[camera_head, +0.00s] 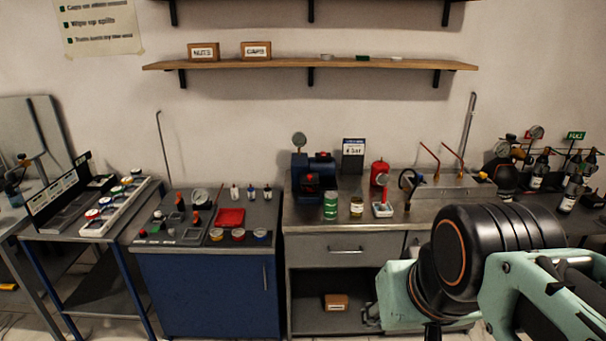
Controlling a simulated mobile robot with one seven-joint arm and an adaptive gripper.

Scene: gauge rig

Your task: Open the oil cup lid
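I cannot tell for sure which item is the oil cup; the pictures are too small to read labels. On the steel-topped bench (310,222) stand a green jar (330,206) and a smaller jar with yellowish contents (356,207). My teal and black arm fills the lower right. Its gripper end is not visible.
A blue cabinet (205,295) at left carries small jars (238,234), a red tray (230,217) and small tools. A cart (45,236) with a parts tray is further left. The bench's left front is clear.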

